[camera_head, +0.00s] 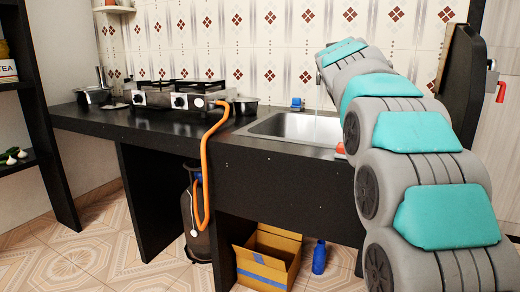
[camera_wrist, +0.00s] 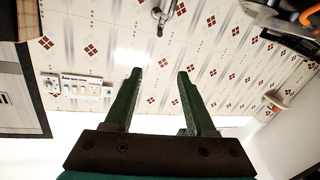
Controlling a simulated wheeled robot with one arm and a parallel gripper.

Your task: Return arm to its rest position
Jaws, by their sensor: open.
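My arm, grey with teal pads, rises on the right side of the head view and reaches toward the tiled wall over the sink. Its gripper end is hidden there. In the wrist view my gripper (camera_wrist: 158,90) shows two green fingers standing well apart, with nothing between them. The view looks tilted or upside down, with the tiled wall (camera_wrist: 150,45) behind the fingers. A metal tap (camera_wrist: 165,14) shows at the top, apart from the fingers.
A black counter (camera_head: 110,121) holds a gas stove (camera_head: 175,95), a pot (camera_head: 93,95) and a sink (camera_head: 300,128). An orange hose (camera_head: 204,160) runs to a gas cylinder (camera_head: 197,215) below. A cardboard box (camera_head: 266,262) and blue bottle (camera_head: 319,257) stand under the counter. The left floor is clear.

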